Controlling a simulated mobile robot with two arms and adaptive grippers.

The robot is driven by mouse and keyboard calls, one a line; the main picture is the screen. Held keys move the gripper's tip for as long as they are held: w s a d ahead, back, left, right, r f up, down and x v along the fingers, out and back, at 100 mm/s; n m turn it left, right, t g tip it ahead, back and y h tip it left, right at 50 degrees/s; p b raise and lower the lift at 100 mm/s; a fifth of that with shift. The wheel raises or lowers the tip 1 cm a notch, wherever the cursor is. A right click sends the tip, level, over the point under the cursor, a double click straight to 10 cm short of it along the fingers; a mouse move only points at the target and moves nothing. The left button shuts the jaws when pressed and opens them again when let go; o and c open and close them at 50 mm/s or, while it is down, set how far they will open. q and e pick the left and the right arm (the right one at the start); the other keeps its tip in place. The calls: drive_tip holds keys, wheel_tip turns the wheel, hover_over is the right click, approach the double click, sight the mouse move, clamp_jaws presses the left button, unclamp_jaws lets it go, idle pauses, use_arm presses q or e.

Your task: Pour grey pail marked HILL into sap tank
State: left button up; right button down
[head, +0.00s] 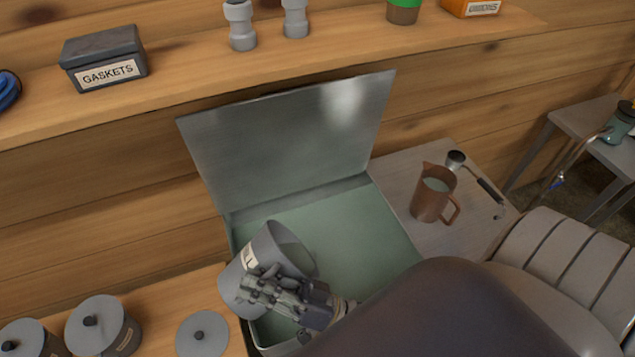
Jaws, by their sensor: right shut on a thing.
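The grey pail (281,250) is tilted over the near left part of the sap tank, its open mouth toward the upper right. A pale label on its side is partly hidden; only the end of the word shows. My right gripper (262,291) is shut on the pail's side. The sap tank (400,246) is an open metal box with a pale green inside, and its lid (292,143) stands raised at the back. No stream of liquid shows. My dark arm hides the tank's near right part. My left gripper is not in view.
A brown jug (433,194) and a ladle (474,177) sit on the surface right of the tank. Lidded grey pots (103,325) and a loose round lid (202,334) lie at the lower left. A shelf above holds a gaskets box (104,58).

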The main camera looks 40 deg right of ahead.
sight(275, 273)
drive_tip(key=shift+w+d+r, duration=0.15)
drive_tip(key=shift+w+r, duration=0.05)
drive_tip(key=shift+s, duration=0.15)
drive_tip(key=shift+d+m+t+b, duration=0.2)
drive_tip(key=shift+m+t+b, duration=0.1)
drive_tip(key=shift+d+r, duration=0.1)
idle(0.3)
drive_tip(key=shift+d+m, duration=0.1)
drive_tip(key=shift+m, duration=0.2)
drive_tip(key=shift+d+t+b, duration=0.15)
drive_tip(key=shift+t+b, duration=0.15)
drive_tip(key=shift+b, duration=0.15)
drive_tip(key=shift+d+r+m+t+h+b, duration=0.1)
drive_tip(key=shift+d+m+t+h+b, duration=0.2)
drive_tip(key=shift+d+m+t+b, duration=0.4)
idle(0.4)
drive_tip(key=shift+d, duration=0.1)
drive_tip(key=shift+d+f+m+t+b, duration=0.35)
drive_tip(key=shift+d+m+b, duration=0.3)
drive_tip(key=shift+b, duration=0.15)
